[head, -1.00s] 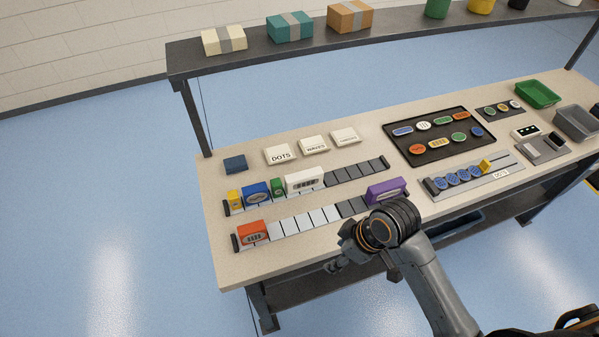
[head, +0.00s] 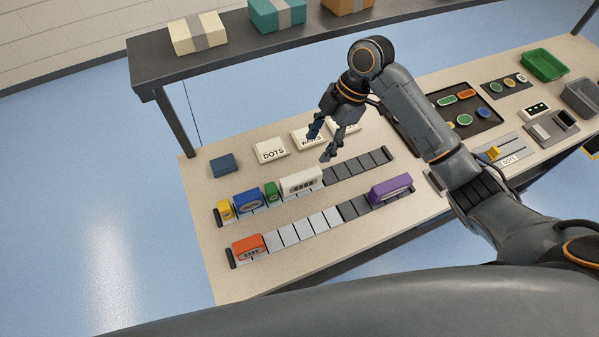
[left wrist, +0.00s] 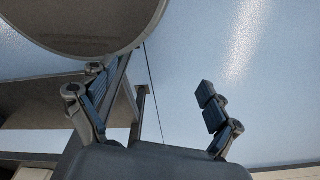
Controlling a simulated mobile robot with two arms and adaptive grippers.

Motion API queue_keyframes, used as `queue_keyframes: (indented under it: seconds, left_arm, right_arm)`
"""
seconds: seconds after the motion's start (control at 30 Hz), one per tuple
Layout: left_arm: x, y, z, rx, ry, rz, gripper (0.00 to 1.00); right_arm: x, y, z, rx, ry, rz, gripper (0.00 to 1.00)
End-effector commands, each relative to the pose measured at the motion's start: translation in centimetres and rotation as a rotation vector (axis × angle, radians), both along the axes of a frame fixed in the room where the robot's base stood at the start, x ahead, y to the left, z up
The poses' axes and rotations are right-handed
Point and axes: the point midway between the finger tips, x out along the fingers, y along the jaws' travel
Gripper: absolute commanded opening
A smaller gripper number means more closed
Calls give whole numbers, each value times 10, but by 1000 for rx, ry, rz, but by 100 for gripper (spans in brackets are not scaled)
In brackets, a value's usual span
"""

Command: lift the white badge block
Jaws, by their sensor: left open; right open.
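The white badge block (head: 301,181) stands on the back rail, at the right end of a row of blocks beside a small green block (head: 271,192). My right gripper (head: 321,146) is open and empty, above and behind the white block, in front of the white label cards. It appears apart from the block. My left gripper is out of the head view. In the left wrist view my left gripper (left wrist: 160,115) is open, with nothing between its fingers.
The back rail also holds a yellow block (head: 225,210) and a blue block (head: 249,201). The front rail carries an orange block (head: 248,247) and a purple block (head: 391,189). A shelf (head: 150,75) runs above the table's back edge. My right arm covers part of the black tray (head: 487,121).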

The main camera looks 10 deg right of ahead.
Motion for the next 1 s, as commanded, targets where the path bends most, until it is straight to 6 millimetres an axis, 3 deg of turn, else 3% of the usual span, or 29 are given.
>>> queue_keyframes:
  seconds: [0.3,0.47,0.7,0.8,1.0]
  left_arm:
    - [-37,2,13,4,52,0,90]
    - [-29,2,15,4,42,0,90]
    - [-4,0,39,0,4,0,90]
    - [-5,0,39,-1,5,-1,90]
    - [-15,1,39,1,19,0,90]
  right_arm:
    - [-6,23,-53,2,4,-4,55]
    - [-6,27,-64,1,1,-3,55]
    - [-13,43,-88,2,7,-3,55]
    - [-13,47,-102,1,4,-4,55]
    - [-13,49,-111,-1,0,-3,55]
